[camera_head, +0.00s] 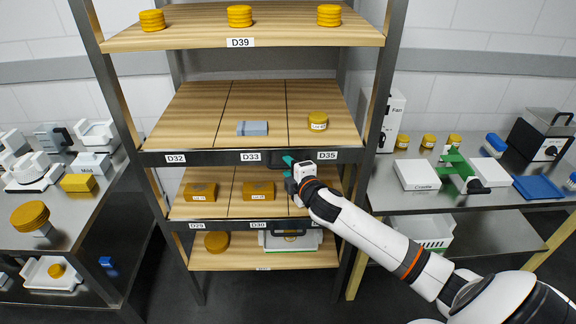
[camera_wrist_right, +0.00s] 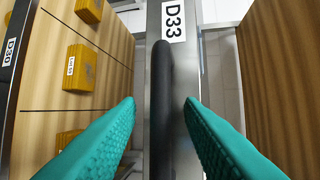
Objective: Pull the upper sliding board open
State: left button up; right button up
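The upper sliding board (camera_head: 255,105) is the wooden shelf level behind the dark metal front rail with labels D32, D33 and D35. It lies inside the rack. Its black bar handle (camera_wrist_right: 161,80) shows in the right wrist view, on the metal rail beside the D33 label. My right gripper (camera_head: 289,166) is at this rail, between labels D33 and D35. In the right wrist view its green fingers (camera_wrist_right: 160,104) are spread, one on each side of the handle, with gaps visible. My left gripper is not in view.
A grey block (camera_head: 252,128) and a yellow cheese stack (camera_head: 318,121) lie on the upper board. The lower board (camera_head: 228,207) with labels D29 and D30 carries yellow blocks (camera_head: 258,190). Rack posts (camera_head: 376,100) flank the boards. Side tables (camera_head: 470,195) hold other items.

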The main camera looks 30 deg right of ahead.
jog(key=shift+w+d+f, duration=0.1)
jog(key=shift+w, duration=0.55)
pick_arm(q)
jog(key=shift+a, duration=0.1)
pick_arm(e)
grip_shut()
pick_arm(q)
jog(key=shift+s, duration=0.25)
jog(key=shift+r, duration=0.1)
